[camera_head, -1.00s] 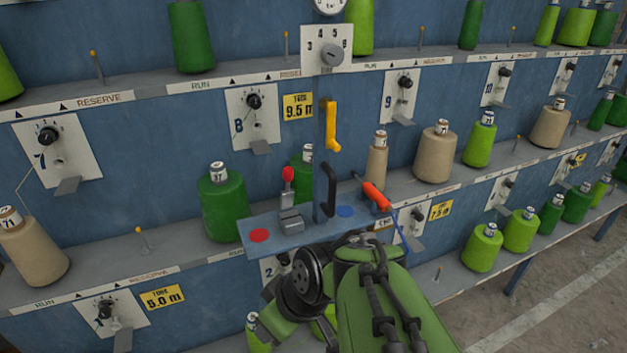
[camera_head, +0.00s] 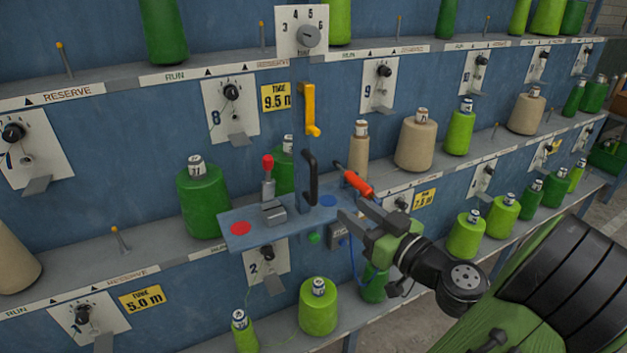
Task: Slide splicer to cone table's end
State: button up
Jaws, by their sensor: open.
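The splicer appears to be the carriage on the rack front. It has a blue shelf (camera_head: 262,236) with a red spot at its left and a blue spot at its right. A grey block (camera_head: 273,213), a red-knobbed lever (camera_head: 267,172) and an upright black handle (camera_head: 309,178) stand on it. My gripper (camera_head: 349,214) is open at the shelf's right end, below an orange-handled tool (camera_head: 356,182). Nothing shows between its fingers. It is right of the black handle and apart from it. I cannot tell whether it touches the shelf. Which part is the cone table is unclear.
The blue rack has grey ledges (camera_head: 90,258) with green and beige cones. A dark green cone (camera_head: 203,200) stands close left of the carriage, a beige cone (camera_head: 415,145) to its right. A yellow handle (camera_head: 310,108) sits above. Floor shows at far right.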

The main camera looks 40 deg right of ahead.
aim_at(316, 183)
jog(key=w+p, duration=0.1)
jog(key=w, duration=0.3)
jog(key=w+p, duration=0.1)
jog(key=w, duration=0.4)
jog(key=w+d+p, duration=0.1)
jog(key=w+p, duration=0.1)
jog(key=w, duration=0.2)
jog(key=shift+w+d, duration=0.1)
jog(key=shift+w, duration=0.15)
grip_shut()
